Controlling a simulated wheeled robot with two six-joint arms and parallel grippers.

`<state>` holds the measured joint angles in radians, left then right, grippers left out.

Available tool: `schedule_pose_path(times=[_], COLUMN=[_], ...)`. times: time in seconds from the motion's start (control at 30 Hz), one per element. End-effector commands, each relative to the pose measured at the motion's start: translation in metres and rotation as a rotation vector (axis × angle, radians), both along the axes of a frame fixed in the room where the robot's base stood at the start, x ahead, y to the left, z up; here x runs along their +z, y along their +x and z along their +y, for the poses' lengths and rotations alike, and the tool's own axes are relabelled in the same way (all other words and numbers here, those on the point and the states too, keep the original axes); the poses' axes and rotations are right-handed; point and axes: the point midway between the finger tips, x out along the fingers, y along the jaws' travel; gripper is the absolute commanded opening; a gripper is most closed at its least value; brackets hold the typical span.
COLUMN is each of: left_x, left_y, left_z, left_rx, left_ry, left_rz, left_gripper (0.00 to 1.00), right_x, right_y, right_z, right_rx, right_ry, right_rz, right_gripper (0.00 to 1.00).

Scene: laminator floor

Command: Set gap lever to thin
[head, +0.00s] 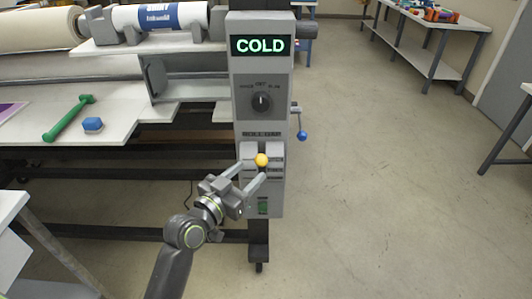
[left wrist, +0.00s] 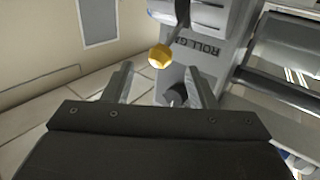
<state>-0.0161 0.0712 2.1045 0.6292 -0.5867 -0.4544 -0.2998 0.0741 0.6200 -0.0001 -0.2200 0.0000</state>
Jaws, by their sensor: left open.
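The gap lever has a yellow knob (head: 262,160) and sits on the ROLL GAP panel (head: 277,194) low on the grey control column. In the left wrist view the yellow knob (left wrist: 159,56) is on a thin stem, just beyond and between the fingertips. My left gripper (head: 254,170) is open in front of the panel, its fingers on either side of the knob; I cannot tell whether they touch it. It also shows in the left wrist view (left wrist: 160,85). The labels beside the lever are too small to read. My right gripper is not in view.
Above the panel are a dial (head: 262,102) and a display (head: 261,45) reading COLD. A blue-knobbed crank (head: 302,135) sticks out on the column's right. The floor at right is clear.

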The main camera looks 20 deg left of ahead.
Motion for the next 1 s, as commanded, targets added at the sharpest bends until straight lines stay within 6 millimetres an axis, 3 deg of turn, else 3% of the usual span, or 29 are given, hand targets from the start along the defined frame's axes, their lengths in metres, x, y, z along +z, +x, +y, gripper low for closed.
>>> schedule_pose_path(times=[0.2, 0.43, 0.93, 1.0], left_x=[0.002, 0.001, 0.000, 0.000], left_y=[0.040, 0.069, 0.081, 0.080], left_z=[-0.014, -0.023, -0.027, -0.027], left_rx=[0.000, 0.000, 0.001, 0.001], left_ry=[-0.002, -0.002, 0.000, 0.000], left_rz=[0.000, 0.001, 0.000, 0.000], left_gripper=[0.52, 0.52, 0.52, 0.43], right_x=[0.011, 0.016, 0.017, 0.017], right_y=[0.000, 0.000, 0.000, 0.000], right_z=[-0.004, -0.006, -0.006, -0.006], right_rx=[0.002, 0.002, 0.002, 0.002], right_ry=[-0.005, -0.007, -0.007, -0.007], right_rz=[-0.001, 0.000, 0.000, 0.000], right_gripper=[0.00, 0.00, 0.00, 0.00])
